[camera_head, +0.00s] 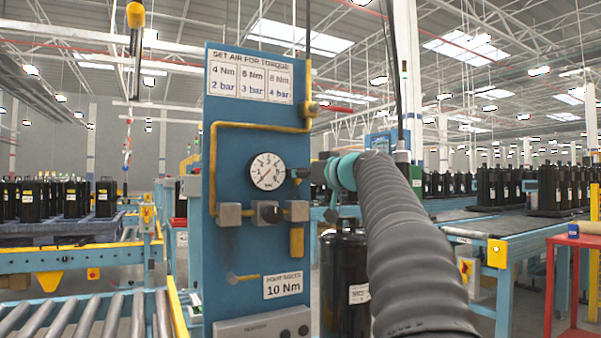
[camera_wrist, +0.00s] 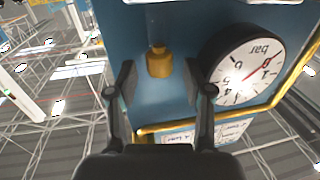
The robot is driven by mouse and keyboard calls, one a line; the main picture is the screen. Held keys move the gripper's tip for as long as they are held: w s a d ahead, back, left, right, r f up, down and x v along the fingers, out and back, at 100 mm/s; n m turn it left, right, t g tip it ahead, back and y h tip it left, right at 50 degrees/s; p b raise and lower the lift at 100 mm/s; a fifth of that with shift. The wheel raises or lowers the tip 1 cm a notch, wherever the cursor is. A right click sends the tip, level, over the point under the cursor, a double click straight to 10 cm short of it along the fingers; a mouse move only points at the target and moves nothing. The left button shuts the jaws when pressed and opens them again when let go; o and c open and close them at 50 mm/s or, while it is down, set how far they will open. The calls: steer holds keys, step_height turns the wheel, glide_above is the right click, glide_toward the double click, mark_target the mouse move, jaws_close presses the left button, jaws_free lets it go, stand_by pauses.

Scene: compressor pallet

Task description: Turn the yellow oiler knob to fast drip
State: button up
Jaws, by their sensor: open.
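The yellow oiler knob (camera_wrist: 159,63) shows in the wrist view as a small yellow cap on a stem against the blue panel (camera_wrist: 130,28). My gripper (camera_wrist: 160,82) is open, with one finger to each side of the knob in that picture. I cannot tell whether the fingertips reach past the knob, and no contact shows. In the head view my gripper (camera_head: 318,172) is at the right edge of the blue panel (camera_head: 230,255), right of the gauge. There the knob is largely hidden by the gripper. Its setting cannot be read.
A round white pressure gauge (camera_head: 267,172) sits left of my gripper; it also shows upside down in the wrist view (camera_wrist: 240,68). A yellow pipe (camera_head: 213,155) runs around it. Grey valve blocks (camera_head: 268,213) are below. A black compressor (camera_head: 345,290) stands behind my arm.

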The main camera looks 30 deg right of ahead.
jaws_close()
steer(key=shift+w+d+n+y, duration=0.1)
steer(key=shift+d+n+y, duration=0.15)
steer(key=shift+n+y, duration=0.5)
steer(key=shift+r+n+g+y+p, duration=0.1)
steer(key=shift+n+g+y+p, duration=0.55)
steer(key=shift+y, duration=0.8)
steer(key=shift+g, duration=0.25)
jaws_free()
